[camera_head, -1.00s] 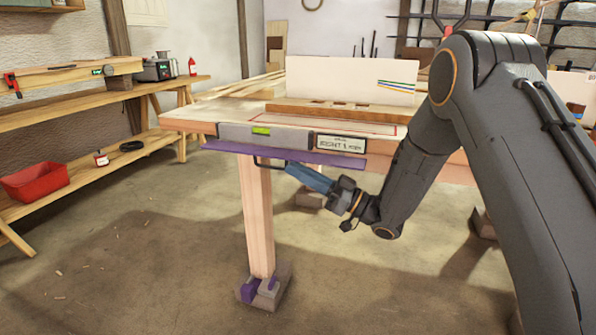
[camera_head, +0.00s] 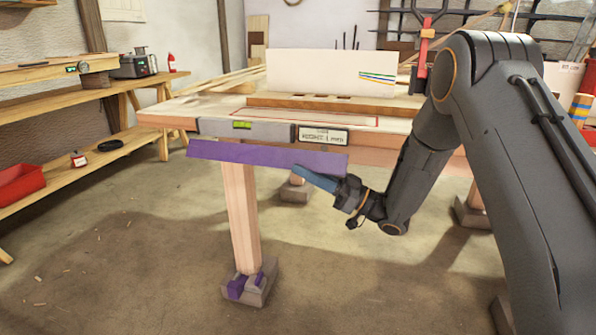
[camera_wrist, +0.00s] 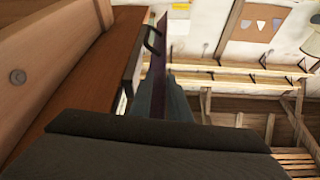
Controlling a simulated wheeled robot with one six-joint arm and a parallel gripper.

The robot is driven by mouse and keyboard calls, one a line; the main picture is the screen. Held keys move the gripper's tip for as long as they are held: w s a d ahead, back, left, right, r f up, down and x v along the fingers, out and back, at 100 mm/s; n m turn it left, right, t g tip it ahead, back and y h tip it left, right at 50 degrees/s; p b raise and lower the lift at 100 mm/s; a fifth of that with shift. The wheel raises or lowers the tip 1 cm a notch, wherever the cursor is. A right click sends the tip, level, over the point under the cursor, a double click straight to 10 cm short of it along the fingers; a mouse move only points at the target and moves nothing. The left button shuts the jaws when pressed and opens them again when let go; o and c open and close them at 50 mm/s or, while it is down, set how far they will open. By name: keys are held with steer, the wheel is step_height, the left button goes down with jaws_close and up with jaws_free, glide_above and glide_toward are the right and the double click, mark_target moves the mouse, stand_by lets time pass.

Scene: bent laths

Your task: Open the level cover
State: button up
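The level (camera_head: 258,131) is a grey bar with a green vial, set in the table's front edge beside a label plate. A long purple flap, apparently the cover (camera_head: 265,156), slants below it with its broad face showing. My gripper (camera_head: 300,172) has blue fingers reaching up behind the flap's lower right end.
The wooden table (camera_head: 180,108) stands on legs with block feet (camera_head: 250,285). A side bench (camera_head: 50,115) with a red bin (camera_head: 18,183) stands at the left. The floor in front of the table is clear.

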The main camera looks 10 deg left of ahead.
steer(key=shift+w+v, duration=0.15)
steer(key=shift+v, duration=0.55)
steer(key=shift+w+v, duration=0.15)
steer(key=shift+v, duration=0.5)
